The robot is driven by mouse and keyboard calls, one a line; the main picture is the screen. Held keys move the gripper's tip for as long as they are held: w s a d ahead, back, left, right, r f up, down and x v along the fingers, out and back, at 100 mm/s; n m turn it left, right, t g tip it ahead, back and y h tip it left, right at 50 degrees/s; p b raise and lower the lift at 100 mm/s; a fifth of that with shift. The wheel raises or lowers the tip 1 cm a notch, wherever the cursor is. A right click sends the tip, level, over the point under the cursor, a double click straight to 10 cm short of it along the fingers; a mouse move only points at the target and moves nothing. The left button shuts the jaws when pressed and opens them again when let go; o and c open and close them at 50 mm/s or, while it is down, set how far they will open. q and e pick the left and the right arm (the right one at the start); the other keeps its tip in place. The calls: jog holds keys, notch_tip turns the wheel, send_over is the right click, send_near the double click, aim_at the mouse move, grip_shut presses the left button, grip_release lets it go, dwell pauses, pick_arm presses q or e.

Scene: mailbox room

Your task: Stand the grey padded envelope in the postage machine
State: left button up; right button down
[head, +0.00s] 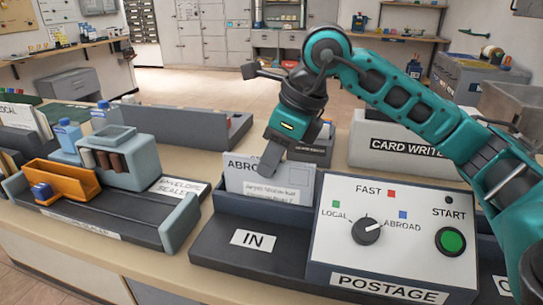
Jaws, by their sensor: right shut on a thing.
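The postage machine (330,250) stands at the front right of the counter. It has a white panel with a dial, coloured marks and a green START button (450,241). A pale grey envelope (240,182) marked "ABRO…" with a white label stands upright at the machine's IN side, its lower edge hidden behind the dark front wall. My right gripper (270,162) reaches down from above and is shut on the envelope's upper part. Its fingers cover some of the lettering. I cannot tell whether the envelope rests on the slot floor. My left gripper is not in view.
The envelope sealer (125,205) with an orange holder stands on the left. A card writer (405,148) stands behind the postage machine. A long grey divider (180,127) lies behind the sealer. Blue-capped bottles stand at the left. Bare counter shows between sealer and postage machine.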

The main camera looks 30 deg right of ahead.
jog(key=c, duration=1)
grip_release()
jog(key=shift+r, duration=0.1)
jog(key=shift+r+p, duration=2.95)
jog(key=shift+r, duration=0.55)
jog(key=shift+f, duration=0.1)
